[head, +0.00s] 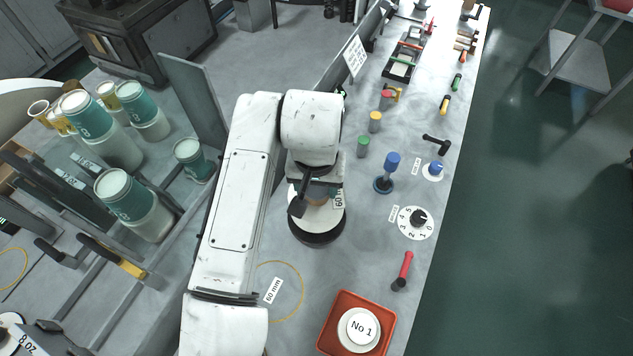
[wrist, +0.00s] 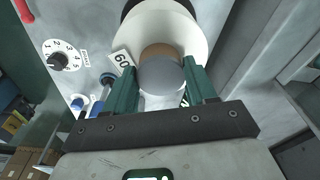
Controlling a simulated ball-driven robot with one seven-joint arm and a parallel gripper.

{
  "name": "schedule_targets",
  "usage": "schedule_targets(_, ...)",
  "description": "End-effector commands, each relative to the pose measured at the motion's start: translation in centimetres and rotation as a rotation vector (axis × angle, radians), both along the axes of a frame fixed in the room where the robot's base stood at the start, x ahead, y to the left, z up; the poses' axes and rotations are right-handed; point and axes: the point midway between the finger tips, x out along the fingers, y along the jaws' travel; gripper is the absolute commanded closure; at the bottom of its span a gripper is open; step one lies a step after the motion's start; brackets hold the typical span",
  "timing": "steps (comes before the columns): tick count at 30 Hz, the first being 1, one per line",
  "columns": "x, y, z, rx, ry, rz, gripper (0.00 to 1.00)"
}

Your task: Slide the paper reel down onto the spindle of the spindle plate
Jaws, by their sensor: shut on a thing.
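The paper reel (head: 322,222) is a white roll below my gripper in the head view. In the wrist view the reel (wrist: 185,25) shows as a white disc with a brown core and a round grey end in front of it. My gripper (head: 315,190) is shut on the reel, with its green fingers on either side of the grey end in the wrist view (wrist: 162,82). The dark round spindle plate (head: 317,238) shows below the reel. Its black edge also shows in the wrist view (wrist: 130,8). The spindle is hidden, so I cannot tell how far down the reel sits.
A yellow ring (head: 300,290) marked 60 mm lies on the bench in front. A red tray (head: 384,325) holds a disc marked No 1. A numbered dial (head: 417,220) and a blue-topped knob (head: 391,162) stand to the right. Teal-and-white containers (head: 125,195) stand left.

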Motion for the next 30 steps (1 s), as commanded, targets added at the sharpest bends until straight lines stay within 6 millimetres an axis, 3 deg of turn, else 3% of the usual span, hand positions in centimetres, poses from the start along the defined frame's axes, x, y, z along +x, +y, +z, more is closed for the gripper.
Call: schedule_targets(30,0.04,0.01,-0.85,0.0,-0.002,0.0,1.0)
